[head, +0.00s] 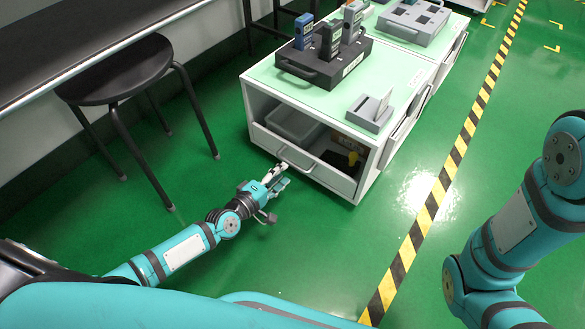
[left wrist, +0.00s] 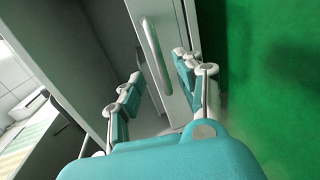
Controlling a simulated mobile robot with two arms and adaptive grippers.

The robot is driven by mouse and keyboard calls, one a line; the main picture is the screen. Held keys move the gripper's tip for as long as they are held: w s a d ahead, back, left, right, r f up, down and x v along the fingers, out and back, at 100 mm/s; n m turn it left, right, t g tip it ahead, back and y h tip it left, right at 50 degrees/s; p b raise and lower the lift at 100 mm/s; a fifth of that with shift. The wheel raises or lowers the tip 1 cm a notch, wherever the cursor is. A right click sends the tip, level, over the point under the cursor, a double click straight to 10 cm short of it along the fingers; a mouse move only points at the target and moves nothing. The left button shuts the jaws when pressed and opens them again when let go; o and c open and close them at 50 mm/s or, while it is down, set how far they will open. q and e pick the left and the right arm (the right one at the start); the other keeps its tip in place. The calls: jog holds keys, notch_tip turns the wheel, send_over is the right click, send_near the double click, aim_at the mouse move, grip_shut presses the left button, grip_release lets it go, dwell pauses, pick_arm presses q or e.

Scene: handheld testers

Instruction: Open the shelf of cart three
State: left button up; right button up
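The nearest white cart (head: 262,105) has a light green top, and no cart number is readable. Its low front shelf panel (head: 325,174) carries a bar handle (head: 297,160). The panel looks about flush with the cart's front. My left gripper (head: 278,178) is open just in front of this handle. In the left wrist view, the handle (left wrist: 156,55) shows between the spread fingers (left wrist: 158,85), slightly beyond their tips; contact cannot be made out. My right arm shows at the right of the head view, but its gripper is out of frame.
Inside the shelf is a grey bin (head: 294,122) and dark items. On top are a dark tester rack (head: 308,70) and a grey holder (head: 368,113). A black stool (head: 118,68) stands left. Green floor is clear before the cart; a striped line (head: 432,205) runs right.

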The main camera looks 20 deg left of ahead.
aim_at(293, 163)
pick_arm(q)
jog(key=b+x, duration=0.1)
jog(key=x, duration=0.5)
jog(key=shift+b, duration=0.4)
jog(key=shift+c, duration=0.2)
grip_shut()
